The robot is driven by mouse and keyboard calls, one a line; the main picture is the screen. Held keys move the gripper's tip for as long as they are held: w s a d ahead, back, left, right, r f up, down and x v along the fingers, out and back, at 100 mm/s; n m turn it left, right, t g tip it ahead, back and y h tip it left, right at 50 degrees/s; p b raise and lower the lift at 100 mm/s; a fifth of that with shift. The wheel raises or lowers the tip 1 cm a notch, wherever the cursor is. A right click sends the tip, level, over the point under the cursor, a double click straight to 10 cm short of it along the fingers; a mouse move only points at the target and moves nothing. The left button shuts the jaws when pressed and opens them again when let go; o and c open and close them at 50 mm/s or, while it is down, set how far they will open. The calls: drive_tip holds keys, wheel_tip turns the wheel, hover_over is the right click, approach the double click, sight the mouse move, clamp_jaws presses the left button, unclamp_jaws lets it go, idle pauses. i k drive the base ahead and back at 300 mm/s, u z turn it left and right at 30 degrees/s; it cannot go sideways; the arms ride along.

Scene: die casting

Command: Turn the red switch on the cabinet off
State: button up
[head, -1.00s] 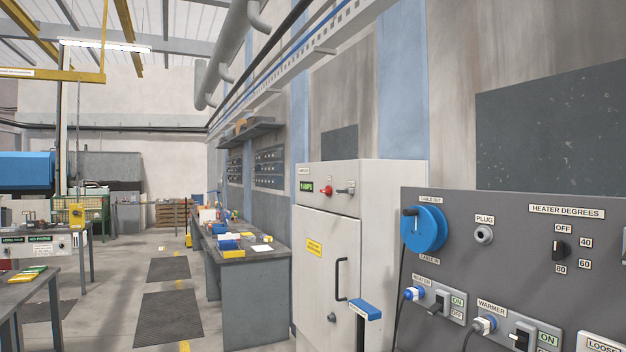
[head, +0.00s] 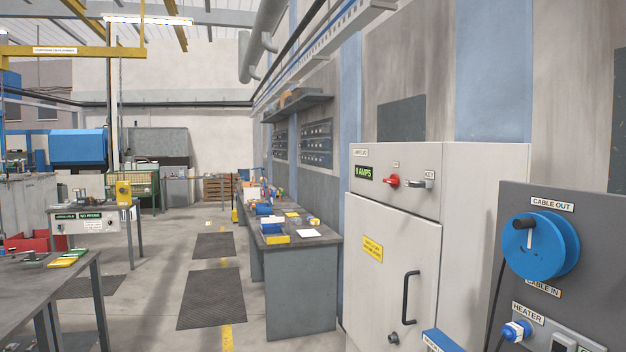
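The light grey cabinet (head: 393,240) stands right of centre against the wall, with its door closed. The red switch (head: 391,181) sits on its upper front panel, between a green-lit "1 AMPS" display (head: 364,172) and a key switch (head: 419,184). The small label above the red switch is too small to read. The switch's on or off position cannot be told from here. My gripper does not show in the head view.
A dark panel with a blue cable reel (head: 541,246) stands at the right, near the cabinet. A blue block (head: 441,341) is at the bottom edge before the cabinet. A workbench (head: 290,292) stands beyond the cabinet. Tables (head: 55,290) are at the left. Floor between is open.

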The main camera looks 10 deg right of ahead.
sight(394, 181)
drive_tip(key=u, duration=0.05)
drive_tip(key=i, duration=1.3)
drive_tip(key=z, duration=0.1)
